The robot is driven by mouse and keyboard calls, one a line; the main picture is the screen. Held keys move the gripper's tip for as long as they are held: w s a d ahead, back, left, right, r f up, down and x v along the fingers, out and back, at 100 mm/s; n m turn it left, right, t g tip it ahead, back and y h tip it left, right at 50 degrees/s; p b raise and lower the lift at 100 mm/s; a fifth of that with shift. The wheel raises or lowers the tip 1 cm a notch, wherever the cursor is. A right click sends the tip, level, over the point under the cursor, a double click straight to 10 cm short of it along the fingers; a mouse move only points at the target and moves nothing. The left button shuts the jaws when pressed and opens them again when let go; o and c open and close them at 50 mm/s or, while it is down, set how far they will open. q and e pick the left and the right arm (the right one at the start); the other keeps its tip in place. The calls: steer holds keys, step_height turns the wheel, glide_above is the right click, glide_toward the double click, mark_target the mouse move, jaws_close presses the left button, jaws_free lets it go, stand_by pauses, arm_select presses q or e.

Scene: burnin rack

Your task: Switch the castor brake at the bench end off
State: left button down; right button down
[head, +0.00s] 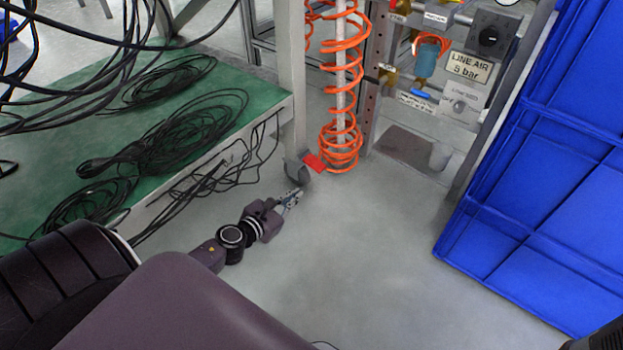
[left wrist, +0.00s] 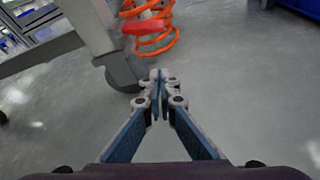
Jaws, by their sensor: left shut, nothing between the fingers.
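The castor (head: 297,170) stands on the floor under the leg at the bench end, with a red brake pedal (head: 315,163) sticking out to its right. In the left wrist view the grey castor wheel (left wrist: 124,74) is just beyond my fingers, and the red pedal (left wrist: 146,27) shows above it, in front of the orange coil. My left gripper (head: 294,196) is low near the floor, just in front of the castor and below the pedal. Its fingers (left wrist: 158,88) are shut and empty. I cannot tell whether its tips touch the castor. My right gripper is not seen.
An orange coiled hose (head: 341,140) hangs behind the pedal. The green bench shelf (head: 60,155) with black cable coils is at left, with cables drooping off its edge. A blue crate (head: 530,215) stands at right. The floor (head: 370,260) between is clear.

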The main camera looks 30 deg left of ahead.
mark_target(317, 172)
arm_select(q)
steer(key=b+x, duration=0.2)
steer(key=x, duration=0.5)
steer(key=shift+w+f, duration=0.1)
steer(key=shift+w, duration=0.6)
steer(key=shift+s+d+r+p, duration=0.1)
steer(key=shift+d+r+p, duration=0.1)
steer(key=shift+r, duration=0.45)
steer(key=shift+s+d+r+p, duration=0.1)
steer(key=shift+r+p, duration=0.15)
steer(key=shift+r, duration=0.35)
steer(key=shift+s+d+r+p, duration=0.1)
steer(key=shift+d+r+p, duration=0.1)
steer(key=shift+r, duration=0.45)
steer(key=shift+r, duration=0.1)
steer(key=shift+r+n+p, duration=0.25)
steer(key=shift+n+p, duration=0.15)
steer(key=shift+p, duration=0.05)
steer(key=shift+d+r+n+h+p, duration=0.15)
steer(key=shift+r+n+h+p, duration=0.45)
steer(key=shift+p, duration=0.05)
steer(key=shift+r+n+h+p, duration=0.5)
steer(key=shift+r+n+h, duration=0.2)
steer(key=shift+n, duration=0.4)
steer(key=shift+w, duration=0.1)
